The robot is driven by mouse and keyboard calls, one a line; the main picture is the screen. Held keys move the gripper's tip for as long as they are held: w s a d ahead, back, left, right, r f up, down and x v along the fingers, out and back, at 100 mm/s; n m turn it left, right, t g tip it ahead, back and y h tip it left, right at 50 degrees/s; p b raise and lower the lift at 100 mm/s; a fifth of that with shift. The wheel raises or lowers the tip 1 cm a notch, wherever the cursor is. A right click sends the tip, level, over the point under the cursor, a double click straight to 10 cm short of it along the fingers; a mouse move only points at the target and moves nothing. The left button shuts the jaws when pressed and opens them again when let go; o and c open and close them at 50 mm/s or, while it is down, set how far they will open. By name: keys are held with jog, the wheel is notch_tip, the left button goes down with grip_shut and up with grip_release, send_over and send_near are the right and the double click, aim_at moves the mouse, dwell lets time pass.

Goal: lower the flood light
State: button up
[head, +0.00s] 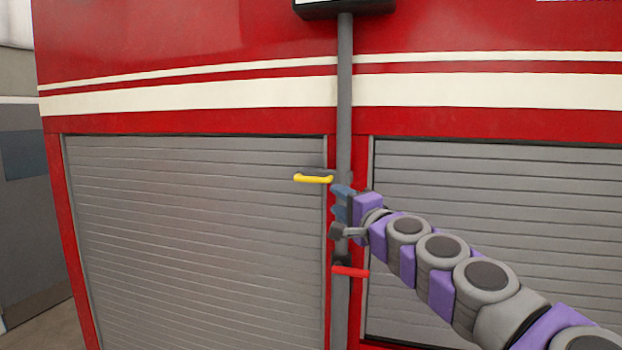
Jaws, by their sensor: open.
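The flood light (345,8) is a dark box at the top edge, partly cut off, on top of a grey vertical pole (345,80). A yellow handle (314,178) sticks out to the left of the pole on a dark mount. A red handle (350,271) sits lower on the pole and points right. My gripper (338,211) is open in front of the pole, between the two handles, just below and right of the yellow one. It hides that stretch of pole. I cannot tell whether it touches the pole.
The red truck side (200,40) with white stripes stands behind the pole. Grey roller shutters lie left (195,230) and right (500,200) of it. My arm covers the lower right. A strip of floor (45,328) shows at lower left.

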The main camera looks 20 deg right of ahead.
aim_at(311, 180)
jog(key=shift+p+x, duration=1.2)
jog(key=shift+x, duration=5.95)
jog(key=shift+c, duration=0.4)
grip_shut()
